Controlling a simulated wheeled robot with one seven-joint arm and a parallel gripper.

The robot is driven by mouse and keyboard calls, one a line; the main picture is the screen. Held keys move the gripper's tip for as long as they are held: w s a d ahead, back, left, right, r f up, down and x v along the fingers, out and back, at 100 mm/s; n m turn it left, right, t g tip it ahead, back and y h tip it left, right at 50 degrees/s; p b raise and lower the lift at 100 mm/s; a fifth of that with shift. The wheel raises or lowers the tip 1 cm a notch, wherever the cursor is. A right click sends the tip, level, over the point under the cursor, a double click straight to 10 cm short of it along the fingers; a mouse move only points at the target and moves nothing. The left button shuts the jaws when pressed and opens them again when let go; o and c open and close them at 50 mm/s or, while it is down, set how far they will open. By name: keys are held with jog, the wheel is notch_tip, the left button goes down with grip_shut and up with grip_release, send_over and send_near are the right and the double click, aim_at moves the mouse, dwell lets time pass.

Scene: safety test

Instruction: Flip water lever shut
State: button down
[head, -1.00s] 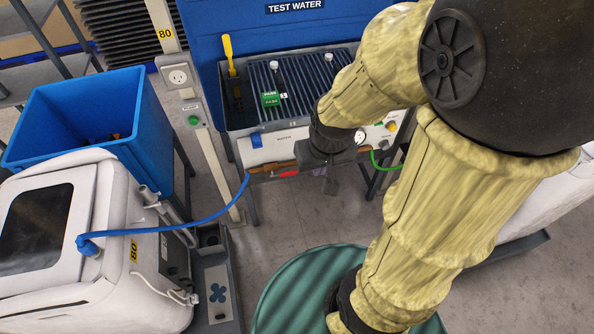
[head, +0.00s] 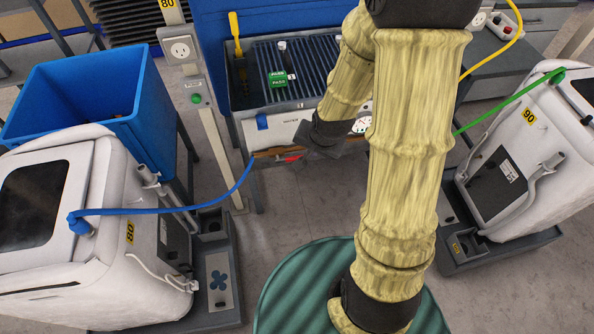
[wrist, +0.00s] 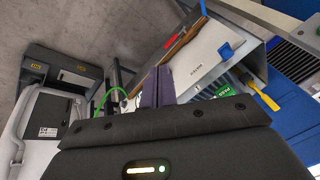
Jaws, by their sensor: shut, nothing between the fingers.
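A red lever (head: 292,158) shows under the front edge of the test bench, below a white panel (head: 283,130) labelled WATER. My gripper (head: 318,152) is just right of the red lever in the head view; its fingertips are hard to make out there, and I cannot tell whether it touches the lever. In the wrist view my gripper (wrist: 158,86) has its two dark fingers together, empty, beside the brown pipe (wrist: 186,38) along the panel's edge. The white panel (wrist: 200,62) with a blue tab (wrist: 225,50) lies right of the fingers.
A blue hose (head: 165,211) runs from the white machine (head: 100,265) at left to the bench. A green hose (head: 495,112) runs to the white machine (head: 535,150) at right. A blue tub (head: 75,115) stands at left. Open floor lies before the bench.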

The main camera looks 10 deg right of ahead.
jog(key=w+f+m+t+b, duration=0.2)
jog(key=w+f+m+b, duration=0.1)
jog(key=f+m, duration=0.6)
jog(key=w+f+m+t+b, duration=0.3)
jog(key=f+m+b, duration=0.3)
jog(key=f+m, duration=0.4)
jog(key=w+f+m+t+b, duration=0.2)
jog(key=w+f+m+b, duration=0.2)
jog(key=f+m, duration=0.6)
notch_tip(320, 180, down, 5)
jog(key=shift+f+t+h+b, duration=0.1)
jog(key=shift+t+h+b, duration=0.2)
jog(key=shift+b, duration=0.15)
jog(key=shift+d, duration=0.1)
jog(key=w+f, duration=0.1)
jog(key=w, duration=0.8)
jog(key=shift+w+b, duration=0.15)
jog(key=shift+b, duration=0.15)
